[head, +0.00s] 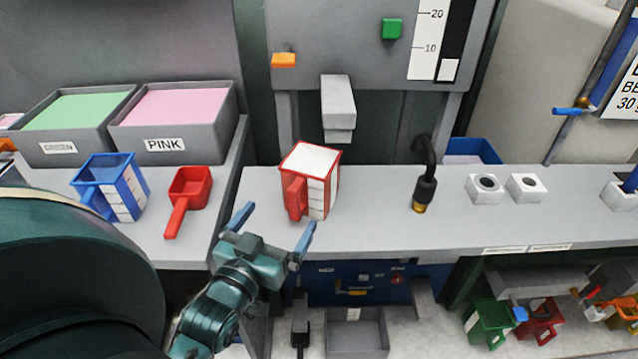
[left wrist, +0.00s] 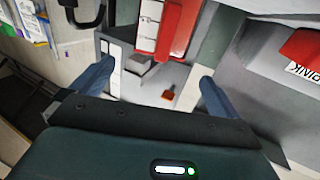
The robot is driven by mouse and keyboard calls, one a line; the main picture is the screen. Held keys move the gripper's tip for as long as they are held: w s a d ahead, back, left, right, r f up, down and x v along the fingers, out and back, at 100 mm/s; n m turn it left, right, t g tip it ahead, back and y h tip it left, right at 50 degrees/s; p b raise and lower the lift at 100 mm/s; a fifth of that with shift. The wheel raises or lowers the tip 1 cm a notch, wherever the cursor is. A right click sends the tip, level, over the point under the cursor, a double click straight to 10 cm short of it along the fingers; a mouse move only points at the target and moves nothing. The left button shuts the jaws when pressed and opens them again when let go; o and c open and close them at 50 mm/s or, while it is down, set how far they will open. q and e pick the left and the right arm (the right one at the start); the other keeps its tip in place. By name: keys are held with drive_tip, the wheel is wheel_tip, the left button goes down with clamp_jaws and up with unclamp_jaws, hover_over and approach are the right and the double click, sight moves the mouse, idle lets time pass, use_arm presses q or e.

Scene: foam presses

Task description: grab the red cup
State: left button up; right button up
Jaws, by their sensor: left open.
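The red cup (head: 311,198) stands upright on the grey counter, filled to the top with something white. Its red handle faces left and toward me, and a white scale panel shows on its side. My left gripper (head: 278,219) is open and empty, just in front of the cup's lower left, with its blue fingers pointing toward it. In the left wrist view the red cup (left wrist: 178,28) shows at the top, beyond and between the open fingers. The gripper does not appear to touch it. My right gripper is not in view.
A blue cup (head: 112,186) and a red scoop (head: 189,189) stand left of it. Grey bins of green and pink material are behind them. A grey block (head: 338,103) of the press hangs just behind the cup. A black hose (head: 426,178) is to the right, with bare counter between.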

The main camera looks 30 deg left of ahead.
sight(293, 195)
use_arm(q)
drive_tip(key=w, duration=0.5)
drive_tip(key=w+a+p, duration=0.1)
drive_tip(key=w, duration=0.1)
drive_tip(key=shift+w, duration=0.15)
drive_tip(key=shift+w+a+r+p, duration=0.1)
drive_tip(key=shift+w+a+p, duration=0.1)
drive_tip(key=shift+w, duration=0.65)
drive_tip(key=shift+w+a+r+p, duration=0.1)
drive_tip(key=shift+w+a+p, duration=0.1)
drive_tip(key=shift+w, duration=0.7)
drive_tip(key=shift+w+a+p, duration=0.1)
drive_tip(key=shift+w+a, duration=0.1)
drive_tip(key=shift+w, duration=0.65)
drive_tip(key=shift+c, duration=0.4)
drive_tip(key=c, duration=0.9)
drive_tip(key=shift+r, duration=0.1)
drive_tip(key=shift+c, duration=0.8)
drive_tip(key=shift+r, duration=0.1)
